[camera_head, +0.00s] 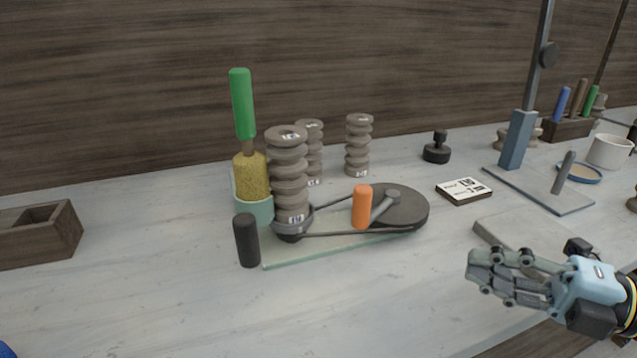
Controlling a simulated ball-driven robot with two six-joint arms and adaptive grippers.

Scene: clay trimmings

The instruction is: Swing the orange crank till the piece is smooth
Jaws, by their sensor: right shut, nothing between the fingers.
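The orange crank (362,206) is an upright handle on an arm over a dark grey disc (408,207), on a pale green base plate (335,249). A belt runs from the disc to the foot of a ridged grey-brown piece (290,180), which stands upright at the plate's left part. The piece has deep rounded ridges and small printed labels at top and bottom. My right gripper (476,273) is shut and empty, at the lower right, apart from the crank and to its right. My left gripper is not in view.
A green-handled tool (242,105) stands in a pale green cup (262,210). A black cylinder (246,240) stands at front left. Two more ridged pieces (358,145) stand behind. A flat grey slab (500,232) lies near my right gripper. The front middle of the table is clear.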

